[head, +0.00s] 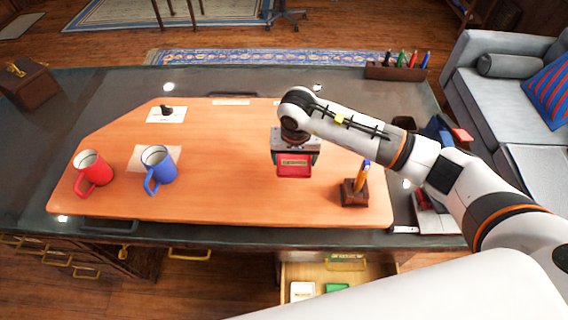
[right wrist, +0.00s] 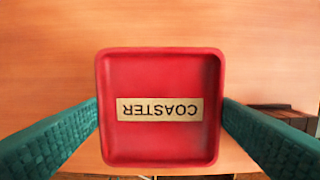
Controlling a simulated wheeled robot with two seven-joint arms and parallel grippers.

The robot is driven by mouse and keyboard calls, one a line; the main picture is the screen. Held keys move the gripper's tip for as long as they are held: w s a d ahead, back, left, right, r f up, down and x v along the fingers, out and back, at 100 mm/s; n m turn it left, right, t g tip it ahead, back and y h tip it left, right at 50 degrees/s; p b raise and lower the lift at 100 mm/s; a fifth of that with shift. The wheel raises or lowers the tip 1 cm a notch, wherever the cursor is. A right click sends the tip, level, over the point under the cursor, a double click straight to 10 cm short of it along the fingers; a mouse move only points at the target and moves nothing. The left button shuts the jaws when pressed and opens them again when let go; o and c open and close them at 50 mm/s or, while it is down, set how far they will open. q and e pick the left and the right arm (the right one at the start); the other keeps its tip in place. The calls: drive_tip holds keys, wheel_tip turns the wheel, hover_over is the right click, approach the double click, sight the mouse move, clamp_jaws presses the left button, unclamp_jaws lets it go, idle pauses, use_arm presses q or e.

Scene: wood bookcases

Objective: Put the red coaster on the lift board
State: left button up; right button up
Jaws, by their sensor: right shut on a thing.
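The red coaster (head: 294,171) is a square tray with a raised rim and a tan "COASTER" label. My right gripper (head: 295,157) is shut on it, with a green finger on each side; the coaster also shows from above in the right wrist view (right wrist: 160,80). The lift board (head: 230,185) is a wide orange wooden board on the dark desk. The coaster is over its right-centre part, with bare wood around it; I cannot tell how high above it. My left gripper is not in view.
On the board are a red mug (head: 92,175), a blue mug (head: 158,170), a small dark stamp (head: 167,111) and a dark pen holder (head: 354,193) right of the coaster. An open drawer (head: 335,274) is below the front edge. The board's middle is clear.

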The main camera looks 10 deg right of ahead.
sight(293, 171)
drive_tip(key=f+p, duration=0.1)
drive_tip(key=f, duration=0.5)
drive_tip(key=shift+w+f+p, duration=0.2)
drive_tip(key=shift+p, duration=0.15)
drive_tip(key=shift+w+f, duration=0.1)
drive_tip(key=shift+f, duration=0.05)
drive_tip(key=shift+f, duration=0.1)
drive_tip(key=shift+f+b, duration=0.1)
drive_tip(key=shift+b, duration=0.25)
drive_tip(key=o, duration=0.9)
drive_tip(key=shift+o, duration=0.2)
